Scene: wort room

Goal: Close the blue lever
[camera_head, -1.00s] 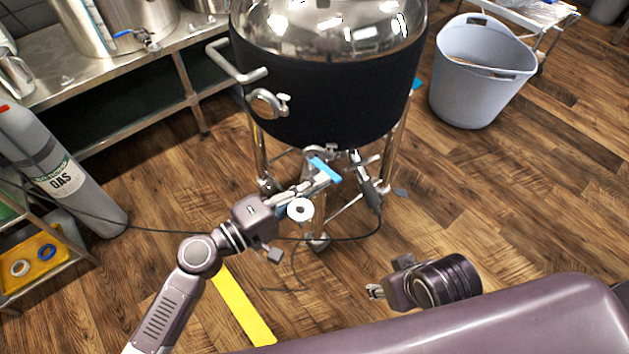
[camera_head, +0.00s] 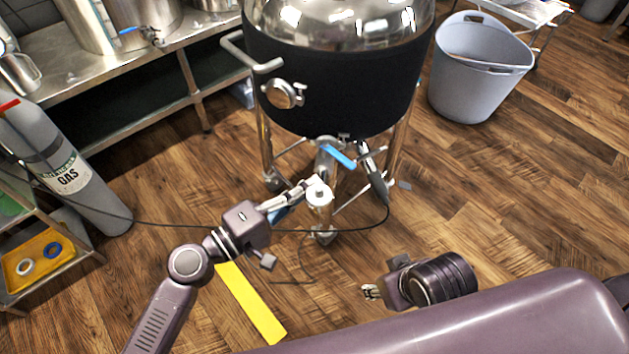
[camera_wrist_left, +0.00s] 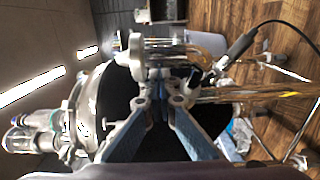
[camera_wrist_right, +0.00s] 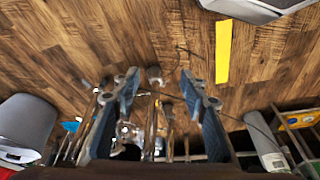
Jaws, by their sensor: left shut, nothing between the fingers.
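The blue lever (camera_head: 338,157) is on the valve fittings under the black-jacketed kettle (camera_head: 335,85). In the head view it slants down to the right. My left gripper (camera_head: 316,183) is below and left of the lever, close to the metal fitting with a white round top (camera_head: 319,195). Its fingers are shut and hold nothing. In the left wrist view its fingertips (camera_wrist_left: 160,99) come together in front of the metal pipework; I cannot clearly make out the lever there. My right gripper (camera_head: 371,291) is low and well away from the kettle; its fingers (camera_wrist_right: 166,88) stand apart, empty.
Kettle legs and a black cable (camera_head: 355,230) surround the valve area. A grey gas cylinder (camera_head: 68,175) and steel bench (camera_head: 95,75) stand at left. A grey bin (camera_head: 470,85) is at right. A yellow strip (camera_head: 252,305) lies on the floor; floor at right is clear.

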